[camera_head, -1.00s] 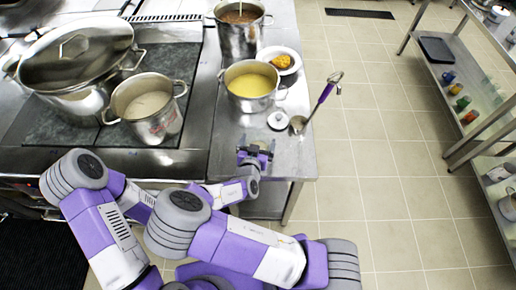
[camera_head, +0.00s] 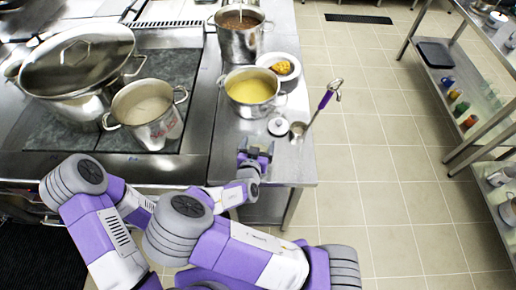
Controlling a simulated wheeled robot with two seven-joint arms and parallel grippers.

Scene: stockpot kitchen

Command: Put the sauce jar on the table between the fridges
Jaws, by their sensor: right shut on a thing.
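My right gripper (camera_head: 255,154) is over the near end of the steel counter (camera_head: 225,145). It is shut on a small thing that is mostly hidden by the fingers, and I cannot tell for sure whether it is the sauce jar. No other sauce jar can be made out clearly. My left arm comes in from the left, but its gripper is not in view. No fridges and no table between fridges can be made out.
A yellow-filled pot (camera_head: 252,92), a small lid (camera_head: 278,127) and a ladle (camera_head: 315,115) are just beyond the gripper. A stove with a pot (camera_head: 149,114) is at left. Shelves (camera_head: 470,75) stand at right, with clear tiled floor (camera_head: 375,160) between.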

